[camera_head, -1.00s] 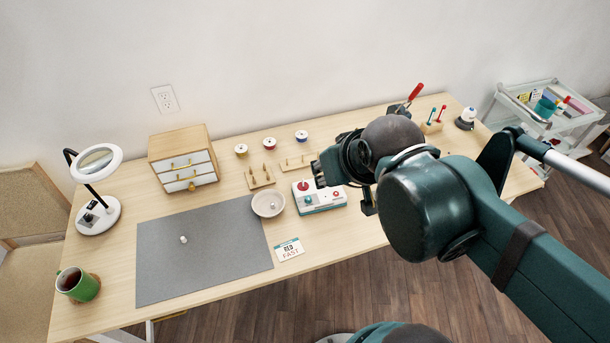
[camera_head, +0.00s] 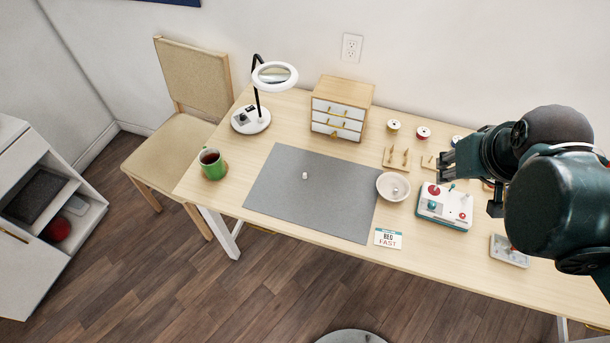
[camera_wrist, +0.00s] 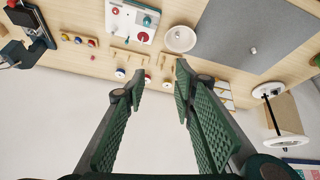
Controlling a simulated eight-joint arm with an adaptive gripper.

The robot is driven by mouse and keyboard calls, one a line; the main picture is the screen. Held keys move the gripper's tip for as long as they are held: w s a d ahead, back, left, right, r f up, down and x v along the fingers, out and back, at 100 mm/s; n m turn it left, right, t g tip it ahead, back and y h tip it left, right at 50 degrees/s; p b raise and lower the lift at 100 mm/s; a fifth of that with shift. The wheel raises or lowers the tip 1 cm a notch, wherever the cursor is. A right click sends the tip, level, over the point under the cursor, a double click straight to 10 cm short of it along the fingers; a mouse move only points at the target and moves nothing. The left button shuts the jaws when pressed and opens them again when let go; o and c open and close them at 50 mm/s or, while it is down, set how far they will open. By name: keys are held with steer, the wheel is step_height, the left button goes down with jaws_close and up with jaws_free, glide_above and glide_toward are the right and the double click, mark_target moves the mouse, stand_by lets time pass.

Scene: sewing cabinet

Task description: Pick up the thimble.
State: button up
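A small whitish thimble (camera_head: 305,175) stands on the grey mat (camera_head: 285,200), a little above its middle in the head view. It also shows as a small pale cylinder on the mat in the wrist view (camera_wrist: 253,50). My gripper (camera_head: 468,182) is over the right part of the desk, well to the right of the thimble and apart from it. In the wrist view its two green ribbed fingers (camera_wrist: 160,80) are spread wide with nothing between them.
A white bowl (camera_head: 381,188) with a small item in it is at the mat's right edge. A red-knobbed box (camera_head: 445,208) is beside my gripper. A small drawer cabinet (camera_head: 340,105), ring lamp (camera_head: 250,120) and green mug (camera_head: 213,166) stand around the mat. The mat is otherwise clear.

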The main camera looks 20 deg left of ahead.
steer(key=w+a+f+n+g, duration=0.2)
steer(key=w+a+n, duration=0.3)
steer(key=a, duration=0.4)
steer(key=n+g+h, duration=0.2)
steer(key=n+g, duration=0.2)
steer(key=n, duration=0.6)
glide_toward(305, 175)
steer(key=shift+w+d, duration=0.15)
steer(key=shift+w, duration=0.1)
steer(key=shift+s+a+f, duration=0.15)
steer(key=shift+a+f, duration=0.15)
steer(key=shift+f, duration=0.1)
steer(key=shift+d+f, duration=0.15)
steer(key=shift+f, duration=1.15)
steer(key=shift+d+f+b, duration=0.2)
steer(key=shift+f+b, duration=0.15)
steer(key=shift+f, duration=0.95)
steer(key=shift+d+f+b, duration=0.2)
steer(key=shift+f+b, duration=0.15)
steer(key=shift+f, duration=0.9)
